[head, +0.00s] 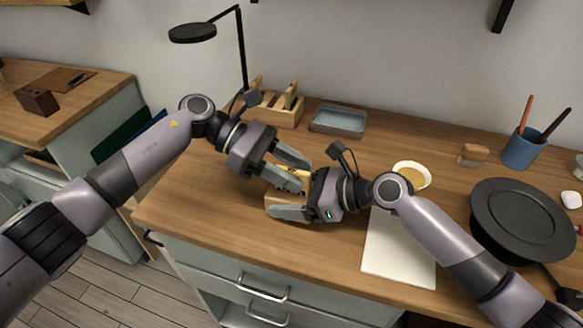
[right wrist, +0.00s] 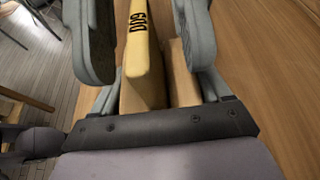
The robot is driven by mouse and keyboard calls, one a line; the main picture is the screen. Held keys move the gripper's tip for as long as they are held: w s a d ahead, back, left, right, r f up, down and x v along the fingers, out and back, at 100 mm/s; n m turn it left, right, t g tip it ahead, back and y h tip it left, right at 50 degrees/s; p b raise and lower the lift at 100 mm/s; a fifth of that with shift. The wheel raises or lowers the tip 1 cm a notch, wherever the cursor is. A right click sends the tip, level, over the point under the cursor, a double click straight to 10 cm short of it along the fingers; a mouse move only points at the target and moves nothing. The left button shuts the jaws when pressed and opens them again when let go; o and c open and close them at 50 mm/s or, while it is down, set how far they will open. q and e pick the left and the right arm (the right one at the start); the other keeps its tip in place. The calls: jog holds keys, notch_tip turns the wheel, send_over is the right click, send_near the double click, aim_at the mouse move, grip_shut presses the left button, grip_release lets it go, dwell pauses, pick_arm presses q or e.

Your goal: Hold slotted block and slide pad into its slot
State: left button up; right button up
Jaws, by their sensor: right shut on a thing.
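A tan wooden block (head: 281,204), which I take to be the slotted block, lies near the table's front edge. My right gripper (head: 287,192) comes from the right and is shut on the block, a finger on each side. My left gripper (head: 285,167) is just above and behind it, fingers apart. The pad cannot be told apart with certainty; the grippers hide much of the block.
A wooden rack (head: 286,113) and a grey tray (head: 338,122) stand behind the grippers. A bowl (head: 424,172), a white sheet (head: 398,258) and a black round plate (head: 522,215) lie to the right. A lamp (head: 193,33) overhangs the back left. The table's left front is clear.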

pick_arm(q)
jog(key=v, duration=1.2)
jog(key=shift+w, duration=0.1)
pick_arm(e)
jog(key=o, duration=1.1)
jog(key=shift+o, duration=0.2)
